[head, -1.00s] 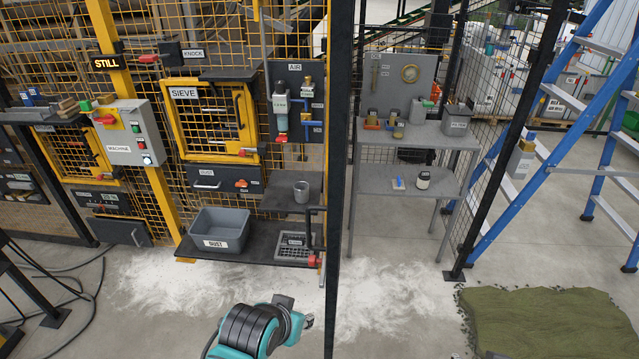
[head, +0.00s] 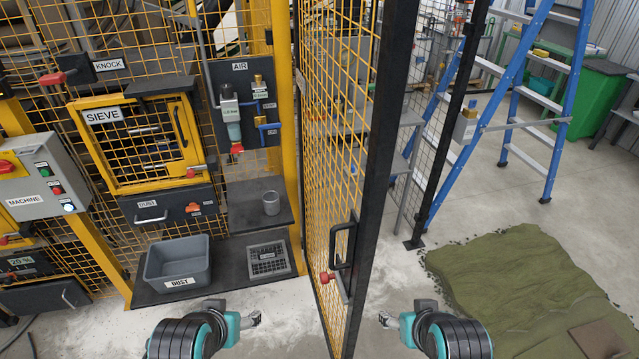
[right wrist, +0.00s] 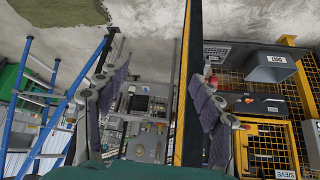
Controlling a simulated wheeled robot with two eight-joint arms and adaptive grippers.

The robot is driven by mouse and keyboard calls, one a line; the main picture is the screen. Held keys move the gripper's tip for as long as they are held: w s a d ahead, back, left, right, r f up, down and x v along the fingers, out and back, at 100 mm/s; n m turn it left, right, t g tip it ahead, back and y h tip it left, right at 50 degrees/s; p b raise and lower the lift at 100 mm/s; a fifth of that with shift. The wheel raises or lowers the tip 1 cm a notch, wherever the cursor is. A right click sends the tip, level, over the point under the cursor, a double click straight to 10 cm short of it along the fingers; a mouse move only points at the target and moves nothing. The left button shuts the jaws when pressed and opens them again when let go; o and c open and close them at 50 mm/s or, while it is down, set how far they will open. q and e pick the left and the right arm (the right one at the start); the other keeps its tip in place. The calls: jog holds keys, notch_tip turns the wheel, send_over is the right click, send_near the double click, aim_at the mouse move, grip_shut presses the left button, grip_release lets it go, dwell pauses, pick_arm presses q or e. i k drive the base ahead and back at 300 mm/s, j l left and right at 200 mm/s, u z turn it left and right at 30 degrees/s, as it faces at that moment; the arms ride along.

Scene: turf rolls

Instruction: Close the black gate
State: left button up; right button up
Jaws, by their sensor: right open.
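The black gate (head: 378,170) has a tall black frame with yellow mesh and stands swung out toward me, seen at a steep angle in the head view. A black pull handle (head: 338,248) and a red knob (head: 327,277) sit on its near edge. My left gripper (head: 256,318) is low on the gate's left side, its jaws too small to read. My right gripper (head: 384,318) is open and empty, low on the gate's right side. In the right wrist view the gate's dark edge (right wrist: 193,70) shows between the spread fingers (right wrist: 160,105); contact cannot be told.
Left of the gate are the sieve cabinet (head: 140,145), the grey dust bin (head: 178,262), and a shelf with a grey cup (head: 271,203). Right of it are a blue ladder (head: 490,110), a black post (head: 447,130) and green turf (head: 500,275). Floor around the gate's foot is clear.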

aim_at(401, 17)
jog(key=i+j+z, duration=0.1)
jog(key=j, duration=0.9)
jog(key=i+j+z, duration=0.15)
jog(key=j, duration=0.9)
jog(key=l, duration=0.35)
jog(key=i+l, duration=0.1)
jog(key=l, duration=0.25)
